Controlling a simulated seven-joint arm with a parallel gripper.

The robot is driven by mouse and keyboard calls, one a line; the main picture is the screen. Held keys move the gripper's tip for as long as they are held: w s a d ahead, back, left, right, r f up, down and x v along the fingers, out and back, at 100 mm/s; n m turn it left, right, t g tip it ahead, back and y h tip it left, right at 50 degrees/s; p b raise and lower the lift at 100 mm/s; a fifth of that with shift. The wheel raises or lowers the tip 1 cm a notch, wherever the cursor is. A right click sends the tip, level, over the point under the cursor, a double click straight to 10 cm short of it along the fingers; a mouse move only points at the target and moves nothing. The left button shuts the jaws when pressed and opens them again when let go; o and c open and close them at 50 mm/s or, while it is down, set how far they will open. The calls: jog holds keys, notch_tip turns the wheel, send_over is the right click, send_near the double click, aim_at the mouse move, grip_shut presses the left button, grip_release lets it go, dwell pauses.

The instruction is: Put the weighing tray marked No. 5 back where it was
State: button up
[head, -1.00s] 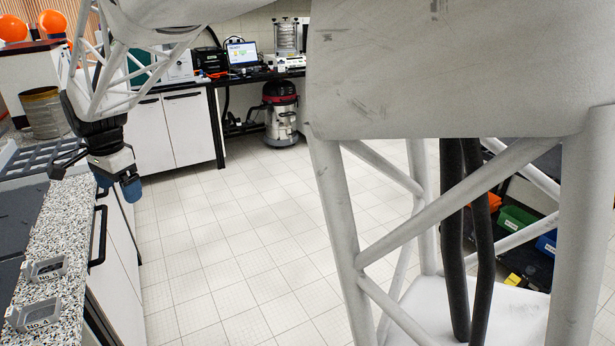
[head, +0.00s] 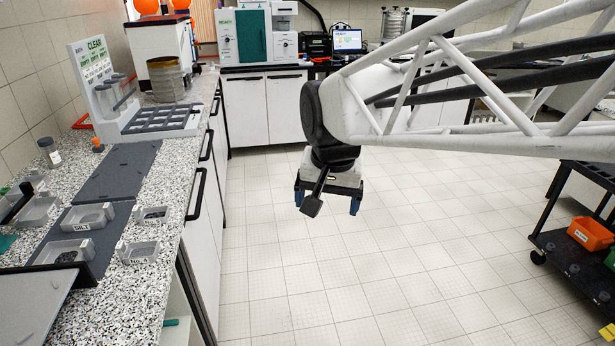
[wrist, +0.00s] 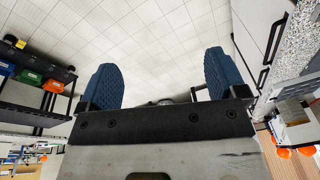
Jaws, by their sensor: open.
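My gripper (head: 328,200) hangs over the open floor, to the right of the left counter, with its two blue fingers apart. In the wrist view the space between the fingers (wrist: 160,80) is empty, with floor behind. Two small grey trays, one farther back (head: 152,214) and one nearer (head: 138,251), stand on the speckled counter near its front edge. Their number marks are too small to read now, so I cannot tell which tray is No. 5.
A grey rack (head: 165,120) with a CLEAR board stands farther back on the speckled counter (head: 165,185). Drawer handles (head: 196,193) jut from the counter front. A dark cart (head: 575,250) with coloured bins stands at right. The floor between is clear.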

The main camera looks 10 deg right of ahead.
jog(key=s+d+f+n, duration=0.2)
jog(key=s, duration=0.4)
jog(key=s+d+f+n, duration=0.1)
jog(key=s+d+f, duration=0.2)
jog(key=s, duration=0.4)
jog(key=shift+s+n, duration=0.15)
jog(key=shift+n, duration=0.25)
jog(key=shift+d, duration=0.1)
dwell(0.4)
